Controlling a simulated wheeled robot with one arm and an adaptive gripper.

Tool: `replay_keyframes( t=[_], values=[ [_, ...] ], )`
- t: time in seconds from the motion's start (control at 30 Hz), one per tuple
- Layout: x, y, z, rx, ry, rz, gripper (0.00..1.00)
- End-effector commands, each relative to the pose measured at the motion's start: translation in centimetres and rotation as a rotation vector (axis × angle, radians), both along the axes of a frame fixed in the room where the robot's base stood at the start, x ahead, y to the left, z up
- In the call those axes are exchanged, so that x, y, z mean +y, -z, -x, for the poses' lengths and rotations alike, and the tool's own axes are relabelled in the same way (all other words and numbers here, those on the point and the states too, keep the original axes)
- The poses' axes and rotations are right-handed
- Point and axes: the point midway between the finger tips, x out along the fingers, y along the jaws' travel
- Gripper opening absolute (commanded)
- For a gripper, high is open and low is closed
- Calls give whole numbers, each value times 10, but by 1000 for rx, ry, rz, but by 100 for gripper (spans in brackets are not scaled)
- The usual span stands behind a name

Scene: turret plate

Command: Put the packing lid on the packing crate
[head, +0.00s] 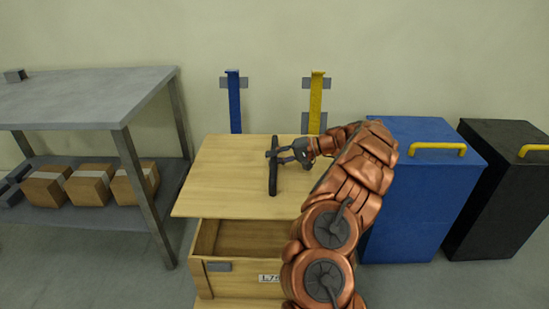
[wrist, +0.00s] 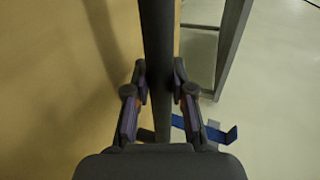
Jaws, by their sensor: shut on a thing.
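The packing lid (head: 225,180) is a flat pale wooden panel with a dark bar handle (head: 273,178) across its top. My gripper (head: 278,156) is shut on that handle. In the wrist view the fingers (wrist: 158,85) sit on both sides of the bar (wrist: 157,35), with the lid (wrist: 60,90) filling the left. The packing crate (head: 242,287) is a wooden box below the lid, with a grey fitting and a white label on its front. Its front opening shows under the lid's near edge. The lid hides the crate's back, and I cannot tell whether they touch there.
A grey shelf table (head: 90,95) with several cardboard boxes stands on the left. A blue bin (head: 420,205) and a black bin (head: 505,190) stand on the right. A blue post (head: 235,105) and a yellow post (head: 316,105) are behind the lid, near the wall.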

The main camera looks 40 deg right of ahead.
Motion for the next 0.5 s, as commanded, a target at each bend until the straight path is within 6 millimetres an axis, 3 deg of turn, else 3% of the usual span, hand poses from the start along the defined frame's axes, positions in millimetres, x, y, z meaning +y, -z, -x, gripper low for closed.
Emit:
replay_keyframes(
  t=[0.1, 0.5],
  values=[
    [0, 22, -1, -6, 1, 0, 0],
    [0, 73, -1, -9, 0, 1, 0]
  ],
)
